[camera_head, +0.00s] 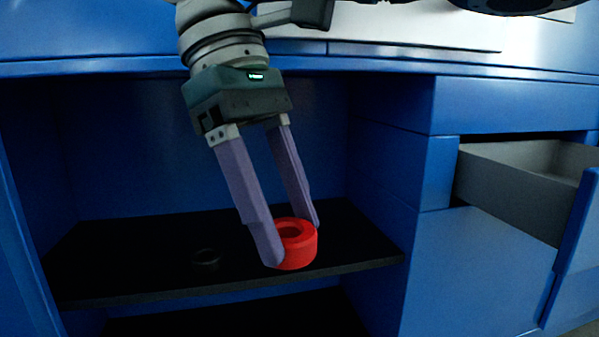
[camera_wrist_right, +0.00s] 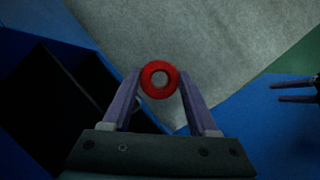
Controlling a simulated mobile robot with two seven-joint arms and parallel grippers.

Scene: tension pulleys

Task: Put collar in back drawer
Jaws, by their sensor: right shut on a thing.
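The collar is a thick red ring (camera_head: 297,246) with a round hole. My right gripper (camera_head: 295,245) is shut on the ring and holds it between its purple fingers, in front of the dark shelf of the cabinet. The right wrist view shows the ring (camera_wrist_right: 160,78) between the fingertips. An open drawer (camera_head: 510,185) with grey inner walls stands at the right of the head view, apart from the gripper; its floor is mostly hidden. My left gripper shows only in the right wrist view (camera_wrist_right: 277,92), at the right edge, with its fingers apart and nothing seen between them.
The blue cabinet's divider (camera_head: 420,190) stands between the shelf space and the open drawer. The drawer's blue front (camera_head: 575,250) sticks out at the far right.

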